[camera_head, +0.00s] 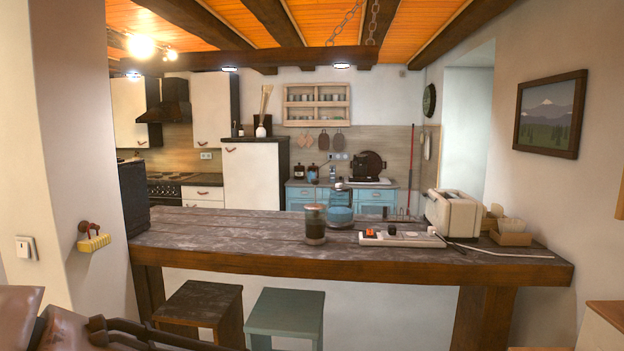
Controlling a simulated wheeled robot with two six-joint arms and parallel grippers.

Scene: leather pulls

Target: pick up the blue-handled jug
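A round blue vessel (340,215) with a pale upper part stands on the dark wooden bar counter (200,238). It may be the jug, but it is too small for me to make out a blue handle. A glass jar-like container (315,226) with dark contents and a brownish top stands just left of it, in front. Neither of my grippers shows in the head view.
A cream toaster (453,213), a power strip (402,239) and a small box (511,233) occupy the counter's right side. Its left side is clear. A brown stool (200,301) and a green stool (286,313) stand in front.

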